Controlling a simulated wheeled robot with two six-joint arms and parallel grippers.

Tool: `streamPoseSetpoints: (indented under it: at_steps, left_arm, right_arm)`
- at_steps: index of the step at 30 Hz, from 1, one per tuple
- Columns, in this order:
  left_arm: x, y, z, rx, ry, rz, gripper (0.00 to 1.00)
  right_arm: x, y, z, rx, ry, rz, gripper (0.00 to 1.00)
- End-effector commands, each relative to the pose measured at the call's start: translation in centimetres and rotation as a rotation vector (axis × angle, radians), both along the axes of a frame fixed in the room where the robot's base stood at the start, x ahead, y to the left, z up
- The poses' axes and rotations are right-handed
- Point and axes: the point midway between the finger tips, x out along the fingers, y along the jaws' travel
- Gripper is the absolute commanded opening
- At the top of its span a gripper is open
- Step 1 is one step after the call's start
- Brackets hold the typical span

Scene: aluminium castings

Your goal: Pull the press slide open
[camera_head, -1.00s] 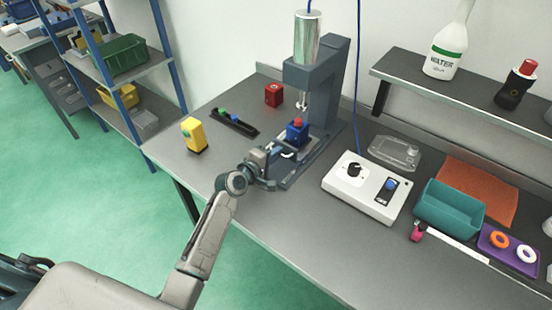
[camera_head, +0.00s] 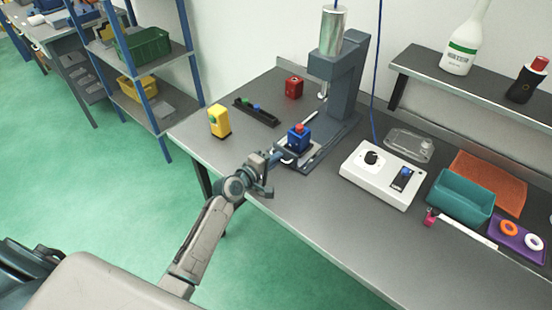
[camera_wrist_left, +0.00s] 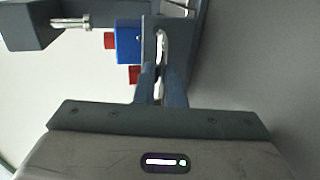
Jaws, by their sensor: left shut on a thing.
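The grey press (camera_head: 345,90) stands on the bench with its ram hanging down. Its slide (camera_head: 285,153) sticks out of the base towards the bench's front edge. A blue block with a red top (camera_head: 298,140) sits on the slide, in front of the ram rather than under it. My left gripper (camera_head: 273,164) is at the slide's front end, near the bench edge. In the left wrist view its fingers (camera_wrist_left: 162,95) are shut on the slide's front handle; the blue block (camera_wrist_left: 128,42) is just beyond. My right gripper is not in view.
A yellow block (camera_head: 219,121), a dark strip with small buttons (camera_head: 256,112) and a red block (camera_head: 293,87) lie left of the press. A white control box (camera_head: 380,174) and teal bin (camera_head: 460,196) stand to the right. Bare bench lies at the front.

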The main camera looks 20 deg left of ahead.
Motion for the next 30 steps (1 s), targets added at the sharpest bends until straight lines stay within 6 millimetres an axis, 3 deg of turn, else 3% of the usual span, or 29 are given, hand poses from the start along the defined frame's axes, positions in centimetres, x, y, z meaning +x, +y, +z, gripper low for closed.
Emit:
streamPoseSetpoints:
  at_steps: [1,4,14,30]
  left_arm:
    - [0.0,0.0,0.0,0.0,0.001,0.0,0.15]
    - [0.0,0.0,0.0,0.0,0.001,0.0,0.32]
    - [-0.3,0.1,0.0,0.001,0.001,0.0,0.32]
    - [-8.8,3.3,1.8,0.005,0.0,0.0,0.32]
  right_arm:
    - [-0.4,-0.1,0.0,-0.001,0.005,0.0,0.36]
    - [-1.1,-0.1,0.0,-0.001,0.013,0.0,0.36]
    - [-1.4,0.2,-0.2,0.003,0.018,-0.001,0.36]
    - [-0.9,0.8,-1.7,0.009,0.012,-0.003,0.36]
